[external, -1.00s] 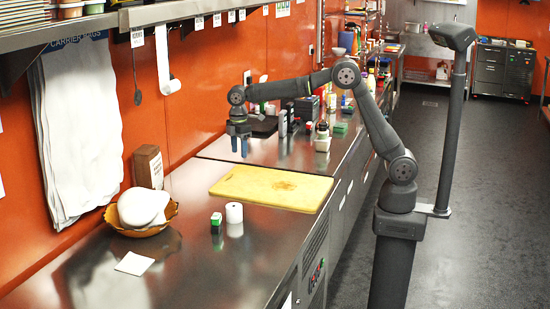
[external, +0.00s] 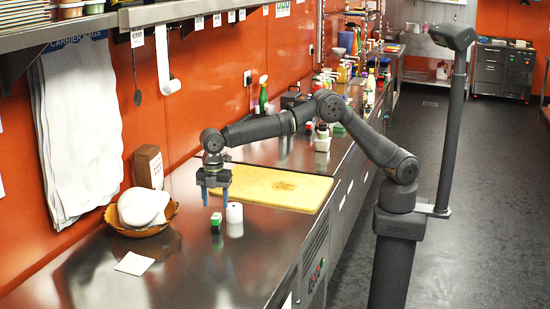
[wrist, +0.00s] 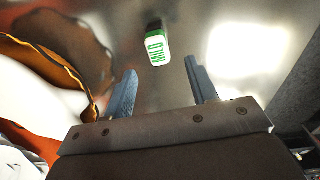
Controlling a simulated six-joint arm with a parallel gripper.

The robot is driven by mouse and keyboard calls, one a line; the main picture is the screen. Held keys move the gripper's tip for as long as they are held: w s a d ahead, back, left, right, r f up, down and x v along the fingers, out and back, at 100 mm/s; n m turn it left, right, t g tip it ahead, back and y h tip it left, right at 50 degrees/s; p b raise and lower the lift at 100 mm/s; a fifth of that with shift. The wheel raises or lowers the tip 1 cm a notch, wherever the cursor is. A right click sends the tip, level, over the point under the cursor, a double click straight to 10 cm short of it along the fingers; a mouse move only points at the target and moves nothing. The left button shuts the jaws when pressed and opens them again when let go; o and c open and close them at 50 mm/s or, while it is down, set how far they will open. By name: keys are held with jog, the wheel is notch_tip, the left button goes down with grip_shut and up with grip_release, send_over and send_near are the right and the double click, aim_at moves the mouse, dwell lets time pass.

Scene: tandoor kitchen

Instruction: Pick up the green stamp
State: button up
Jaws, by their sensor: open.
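The green stamp (external: 216,219) is a small upright block, green and white on top with a dark part, standing on the steel counter. In the wrist view the stamp (wrist: 157,48) shows a white face with green lettering, ahead of the fingertips and between their lines. My gripper (external: 214,203) points down above the stamp in the external view, its blue fingers apart. In the wrist view my gripper (wrist: 158,85) is open, with nothing between its fingers.
A white paper roll (external: 235,213) stands just right of the stamp. A brown bowl (external: 128,232) holding white rounded items (external: 143,207) is to the left. A white paper square (external: 134,263) lies in front. A yellow cutting board (external: 255,187) lies behind. The counter's front is clear.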

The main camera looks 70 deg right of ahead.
aim_at(217, 224)
notch_tip(217, 224, down, 10)
jog(key=shift+w+d, duration=0.15)
jog(key=c, duration=1.1)
jog(key=shift+r, duration=0.15)
